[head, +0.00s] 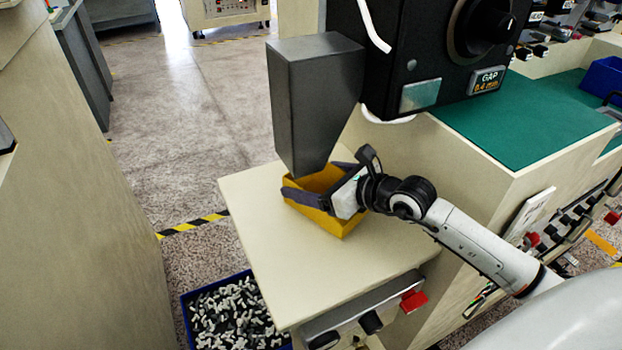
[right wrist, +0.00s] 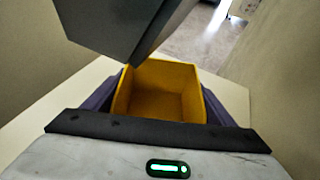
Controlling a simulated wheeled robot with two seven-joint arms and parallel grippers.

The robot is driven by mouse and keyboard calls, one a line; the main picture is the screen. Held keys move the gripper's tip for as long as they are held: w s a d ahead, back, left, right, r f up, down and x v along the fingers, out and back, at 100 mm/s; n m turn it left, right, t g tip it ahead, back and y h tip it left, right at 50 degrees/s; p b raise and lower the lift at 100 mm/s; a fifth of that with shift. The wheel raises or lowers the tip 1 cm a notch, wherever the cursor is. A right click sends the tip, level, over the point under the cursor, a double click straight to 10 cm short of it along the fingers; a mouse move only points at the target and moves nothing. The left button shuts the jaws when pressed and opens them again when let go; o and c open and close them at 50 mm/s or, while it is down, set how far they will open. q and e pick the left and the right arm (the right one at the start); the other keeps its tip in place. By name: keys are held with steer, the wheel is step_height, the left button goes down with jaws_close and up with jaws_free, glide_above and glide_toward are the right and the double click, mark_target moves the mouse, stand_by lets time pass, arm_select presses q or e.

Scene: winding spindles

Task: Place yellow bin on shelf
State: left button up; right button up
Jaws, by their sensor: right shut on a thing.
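The yellow bin (head: 338,223) is at the cream shelf (head: 275,262), below the mouth of a dark grey chute (head: 310,100). My right gripper (head: 305,190) is shut on the bin, its dark fingers along the bin's sides. The right wrist view shows the bin (right wrist: 160,92) between the two fingers, and its visible inside looks empty. The chute (right wrist: 120,22) hangs close above it there. I cannot tell whether the bin's base touches the shelf. My left gripper is not in view.
A blue crate (head: 187,318) full of small metal parts stands on the floor below the shelf. A black machine (head: 425,60) with a gap label rises behind the arm. A green mat (head: 540,125) covers the bench at right. The shelf's front left is clear.

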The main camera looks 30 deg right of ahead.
steer(key=shift+f, duration=0.1)
steer(key=o, duration=1.1)
steer(key=shift+r, duration=0.2)
steer(key=shift+s+d, duration=0.15)
steer(key=shift+s, duration=0.2)
steer(key=v, duration=1.1)
steer(key=shift+s+r, duration=0.1)
steer(key=shift+s, duration=0.05)
